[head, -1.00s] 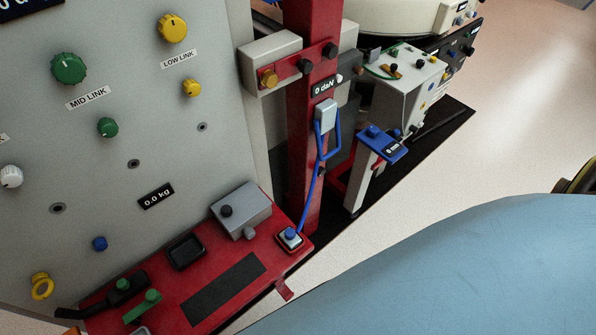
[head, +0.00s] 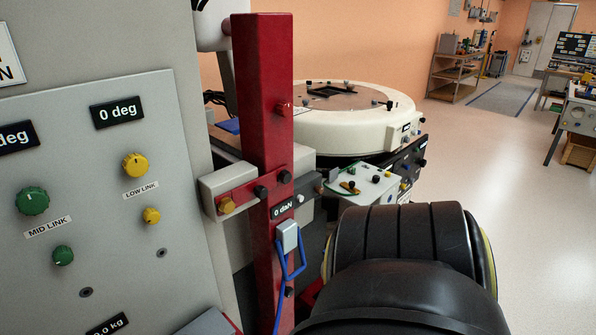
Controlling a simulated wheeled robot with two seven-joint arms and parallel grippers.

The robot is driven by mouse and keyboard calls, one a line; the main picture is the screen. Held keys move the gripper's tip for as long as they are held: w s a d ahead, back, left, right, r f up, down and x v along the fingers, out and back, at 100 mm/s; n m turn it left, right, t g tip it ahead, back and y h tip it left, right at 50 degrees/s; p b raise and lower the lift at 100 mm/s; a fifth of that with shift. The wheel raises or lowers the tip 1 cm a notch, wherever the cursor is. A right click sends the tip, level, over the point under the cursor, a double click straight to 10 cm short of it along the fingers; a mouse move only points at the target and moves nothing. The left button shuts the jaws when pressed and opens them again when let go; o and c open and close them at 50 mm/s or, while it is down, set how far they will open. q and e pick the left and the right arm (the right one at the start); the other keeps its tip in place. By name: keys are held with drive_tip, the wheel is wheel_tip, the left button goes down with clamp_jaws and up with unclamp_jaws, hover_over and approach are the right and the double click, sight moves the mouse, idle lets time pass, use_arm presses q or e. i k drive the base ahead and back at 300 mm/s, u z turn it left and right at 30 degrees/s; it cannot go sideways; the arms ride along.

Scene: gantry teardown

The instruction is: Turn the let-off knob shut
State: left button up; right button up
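No knob in the head view carries a readable let-off label, so I cannot tell which one it is. The grey panel (head: 110,220) at the left bears a large green knob (head: 32,201) by the MID LINK label and a large yellow knob (head: 135,165) by the LOW LINK label. A smaller green knob (head: 63,256) and a smaller yellow knob (head: 151,215) sit below them. The red post (head: 265,110) carries a red knob (head: 284,108), dark knobs (head: 261,192) and a "0 daN" display (head: 286,206). Neither gripper is in view.
A blue looped handle (head: 291,262) hangs on the post. A round cream machine (head: 350,125) and a white box with small knobs (head: 370,185) stand behind. My black ribbed arm part fills the lower right. Open floor (head: 500,160) lies at the right.

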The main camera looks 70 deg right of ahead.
sight(289, 292)
drive_tip(key=k, duration=0.5)
drive_tip(key=z, duration=0.7)
